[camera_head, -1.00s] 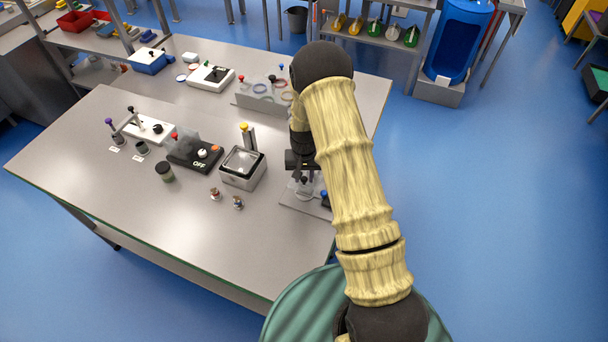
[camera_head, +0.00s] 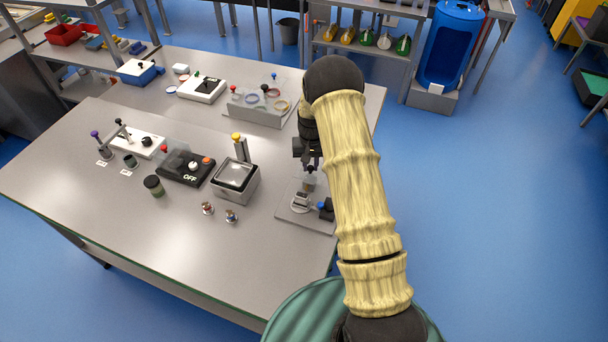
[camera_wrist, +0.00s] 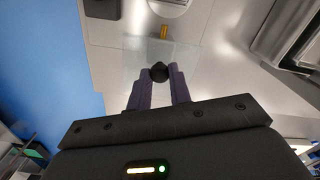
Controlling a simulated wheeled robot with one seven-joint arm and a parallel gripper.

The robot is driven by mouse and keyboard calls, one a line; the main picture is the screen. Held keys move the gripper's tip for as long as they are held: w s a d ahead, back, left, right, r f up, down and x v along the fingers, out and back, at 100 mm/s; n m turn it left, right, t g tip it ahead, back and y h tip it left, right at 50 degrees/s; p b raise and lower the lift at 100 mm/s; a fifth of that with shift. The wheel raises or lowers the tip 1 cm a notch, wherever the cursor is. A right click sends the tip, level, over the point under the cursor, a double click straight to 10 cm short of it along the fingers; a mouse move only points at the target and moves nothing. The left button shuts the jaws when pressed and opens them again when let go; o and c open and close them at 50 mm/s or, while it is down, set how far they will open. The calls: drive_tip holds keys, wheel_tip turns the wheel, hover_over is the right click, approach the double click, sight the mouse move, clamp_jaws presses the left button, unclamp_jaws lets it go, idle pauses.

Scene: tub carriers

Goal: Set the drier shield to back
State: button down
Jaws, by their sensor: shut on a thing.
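My gripper (camera_head: 312,166) is over the right end of the bench, above a small device on a grey base plate (camera_head: 290,215). In the wrist view my gripper (camera_wrist: 159,80) is shut on a round black knob (camera_wrist: 159,72). The knob belongs to a clear panel that I take for the drier shield (camera_wrist: 150,52); it lies just beyond the fingertips. In the head view the shield is faint and partly hidden by my gripper. The device also has a blue knob (camera_head: 321,206) at its right side.
A metal box with a yellow-topped post (camera_head: 235,182) stands left of the device. A black unit marked OFF (camera_head: 187,168), a dark jar (camera_head: 153,186) and two small fittings (camera_head: 231,215) are on the bench.

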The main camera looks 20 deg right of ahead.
sight(311, 166)
drive_tip(key=shift+w+r, duration=0.15)
drive_tip(key=shift+w, duration=0.15)
drive_tip(key=c, duration=1.3)
unclamp_jaws()
drive_tip(key=shift+s+d, duration=0.1)
drive_tip(key=shift+d, duration=0.05)
drive_tip(key=shift+s, duration=0.1)
wheel_tip(311, 166, up, 17)
drive_tip(key=b, duration=0.5)
drive_tip(key=shift+r, duration=0.1)
drive_tip(key=shift+s, duration=0.1)
